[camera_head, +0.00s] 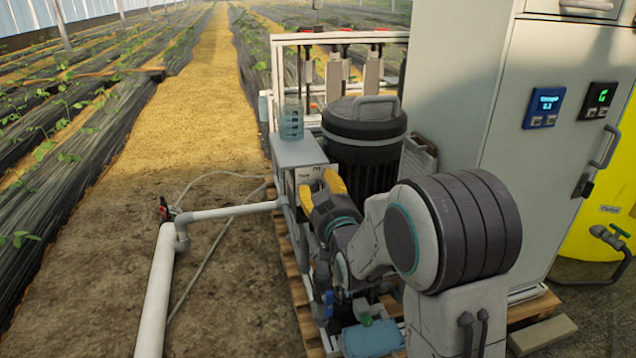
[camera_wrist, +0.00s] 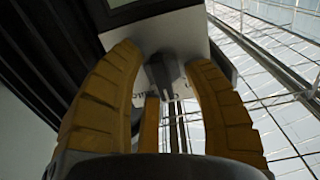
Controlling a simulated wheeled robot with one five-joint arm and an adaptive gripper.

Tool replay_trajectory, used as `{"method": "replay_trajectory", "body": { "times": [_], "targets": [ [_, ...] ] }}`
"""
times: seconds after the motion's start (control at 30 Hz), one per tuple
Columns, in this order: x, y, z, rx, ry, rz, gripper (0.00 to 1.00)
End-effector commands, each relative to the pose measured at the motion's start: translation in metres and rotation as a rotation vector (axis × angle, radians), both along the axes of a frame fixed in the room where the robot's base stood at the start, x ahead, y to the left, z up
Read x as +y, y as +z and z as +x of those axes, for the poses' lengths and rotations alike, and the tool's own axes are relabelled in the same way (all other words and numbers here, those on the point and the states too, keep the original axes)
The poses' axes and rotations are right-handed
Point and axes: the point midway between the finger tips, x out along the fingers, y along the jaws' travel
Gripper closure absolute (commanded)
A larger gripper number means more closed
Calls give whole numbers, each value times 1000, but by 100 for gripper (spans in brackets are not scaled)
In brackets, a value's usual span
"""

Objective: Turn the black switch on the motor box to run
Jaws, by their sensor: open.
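The motor box (camera_head: 297,151) is a grey box with a pale lettered front, on the skid frame in the head view. In the wrist view the black switch (camera_wrist: 164,72) looks like a dark knob on a pale plate with partly hidden lettering. My gripper (camera_wrist: 163,62) is open there, with one finger on each side of the knob. I cannot tell whether the fingers touch it. In the head view the switch is hidden behind my gripper, and its setting is not readable.
A clear bluish jar (camera_head: 291,121) stands on top of the box. A black ribbed tank-like drum (camera_head: 364,135) stands close to its right. A tall grey cabinet (camera_head: 545,140) is farther right. White pipe (camera_head: 158,285) runs along the ground at left. The straw path (camera_head: 190,110) is open.

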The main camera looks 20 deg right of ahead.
Motion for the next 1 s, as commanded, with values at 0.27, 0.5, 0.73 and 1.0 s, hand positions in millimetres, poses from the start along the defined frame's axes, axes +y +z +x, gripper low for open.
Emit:
{"method": "replay_trajectory", "body": {
  "times": [0.27, 0.5, 0.73, 1.0],
  "targets": [
    [0, 0, -1, 0, 0, 0, 55],
    [0, 0, -1, 0, 0, 0, 71],
    [0, 0, -1, 0, -1, 0, 91],
    [-1, 0, 0, -1, -2, 0, 100]
  ]
}}
